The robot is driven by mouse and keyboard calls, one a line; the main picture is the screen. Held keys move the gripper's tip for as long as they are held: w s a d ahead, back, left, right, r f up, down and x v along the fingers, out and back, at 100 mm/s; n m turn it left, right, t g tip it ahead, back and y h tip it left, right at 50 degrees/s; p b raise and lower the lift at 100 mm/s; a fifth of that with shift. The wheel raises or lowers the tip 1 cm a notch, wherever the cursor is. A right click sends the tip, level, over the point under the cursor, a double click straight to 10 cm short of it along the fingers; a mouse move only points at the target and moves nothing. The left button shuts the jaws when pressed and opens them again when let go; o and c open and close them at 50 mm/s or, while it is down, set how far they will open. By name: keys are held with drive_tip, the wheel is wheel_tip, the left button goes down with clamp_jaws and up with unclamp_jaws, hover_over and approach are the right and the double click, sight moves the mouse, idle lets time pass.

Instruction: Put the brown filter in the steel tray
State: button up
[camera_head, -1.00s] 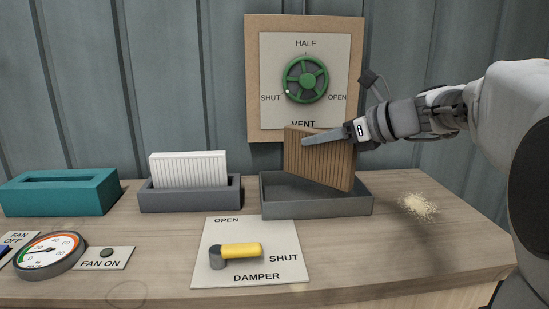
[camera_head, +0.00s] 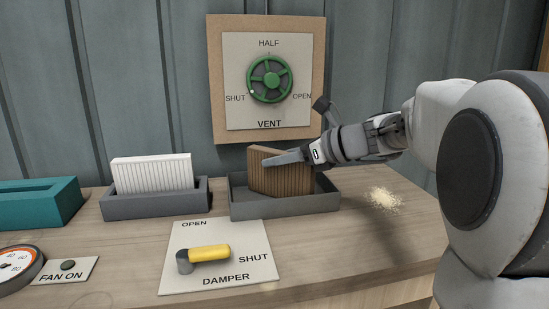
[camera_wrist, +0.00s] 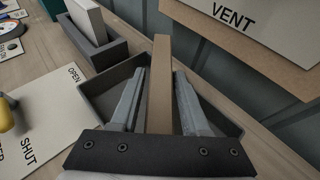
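The brown filter (camera_head: 283,178), a pleated block, stands roughly upright in the grey steel tray (camera_head: 288,207), turned at an angle to its walls. Its lower part is hidden by the tray's front wall. In the wrist view the filter (camera_wrist: 161,85) shows edge-on between the two fingers of my gripper (camera_wrist: 160,85), with a narrow gap on each side. The tray (camera_wrist: 103,92) lies below and around them. In the head view my gripper (camera_head: 283,159) is at the filter's upper part, with one finger in front of its face. My gripper is open around the filter.
A white filter (camera_head: 152,173) stands in a grey tray (camera_head: 150,206) to the left. A teal box (camera_head: 40,210) is farther left. The yellow damper lever (camera_head: 210,253) is in front. The vent board (camera_head: 217,100) is behind. A pale crumb pile (camera_head: 384,199) lies right of the tray.

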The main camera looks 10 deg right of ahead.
drive_tip(key=shift+o, duration=0.7)
drive_tip(key=shift+r, duration=0.3)
drive_tip(key=v, duration=1.2)
